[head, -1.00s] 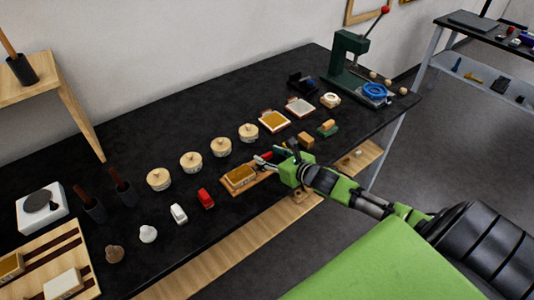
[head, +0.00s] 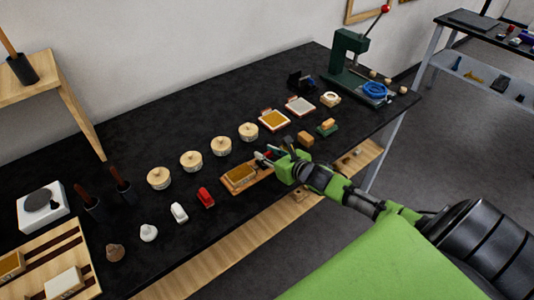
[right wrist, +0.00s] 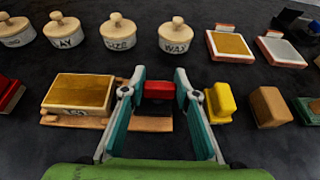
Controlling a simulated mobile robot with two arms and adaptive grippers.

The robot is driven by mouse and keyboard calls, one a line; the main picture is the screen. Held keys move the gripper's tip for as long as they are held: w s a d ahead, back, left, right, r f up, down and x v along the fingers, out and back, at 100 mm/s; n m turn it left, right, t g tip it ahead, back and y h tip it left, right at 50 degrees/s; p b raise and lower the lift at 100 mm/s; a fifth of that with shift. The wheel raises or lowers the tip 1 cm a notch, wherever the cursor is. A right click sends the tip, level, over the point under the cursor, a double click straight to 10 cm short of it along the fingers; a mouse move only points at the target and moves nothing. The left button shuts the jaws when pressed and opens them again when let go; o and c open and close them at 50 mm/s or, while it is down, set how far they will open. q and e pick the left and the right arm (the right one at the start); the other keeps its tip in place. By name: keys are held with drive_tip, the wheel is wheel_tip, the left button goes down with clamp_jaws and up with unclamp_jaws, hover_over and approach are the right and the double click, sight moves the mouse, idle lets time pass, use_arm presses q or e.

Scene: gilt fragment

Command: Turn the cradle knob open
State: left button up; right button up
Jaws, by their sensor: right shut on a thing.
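The cradle (head: 236,187) is a wooden board on the dark bench, holding a gold-topped block (head: 240,174). It also shows in the right wrist view (right wrist: 58,120), left of my fingers. A red knob (right wrist: 159,90) sits at the cradle's right end. My right gripper (head: 266,158) reaches over that end from the right. In the right wrist view its two fingers (right wrist: 159,92) stand either side of the red knob and are shut on it. In the head view the fingers and hand hide most of the knob. My left gripper is not in view.
Lidded jars (head: 220,146) stand in a row behind the cradle. A yellow block (right wrist: 221,102) stands close to the right finger, with a brown block (right wrist: 270,106) beyond. A green press (head: 348,60) stands at the far right.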

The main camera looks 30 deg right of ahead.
drive_tip(key=shift+a+m+h, duration=0.1)
drive_tip(key=shift+m+h, duration=0.2)
drive_tip(key=shift+h, duration=0.1)
drive_tip(key=shift+m+h+p, duration=0.3)
drive_tip(key=shift+m+h, duration=0.2)
drive_tip(key=shift+h, duration=0.1)
drive_tip(key=m+h, duration=0.3)
drive_tip(key=shift+g, duration=0.3)
drive_tip(key=m+g+h, duration=0.2)
drive_tip(key=m+h, duration=0.1)
drive_tip(key=h, duration=0.1)
drive_tip(key=shift+m, duration=0.3)
drive_tip(key=m+g+h, duration=0.2)
drive_tip(key=shift+w+m, duration=0.1)
drive_tip(key=shift+m, duration=0.3)
drive_tip(key=m+g+h+b, duration=0.2)
drive_tip(key=m+g, duration=0.1)
drive_tip(key=shift+f+g+h, duration=0.15)
drive_tip(key=shift+g+h, duration=0.15)
drive_tip(key=shift+g, duration=0.1)
drive_tip(key=shift+m+g+h+b, duration=0.4)
drive_tip(key=shift+m+g+b, duration=1.6)
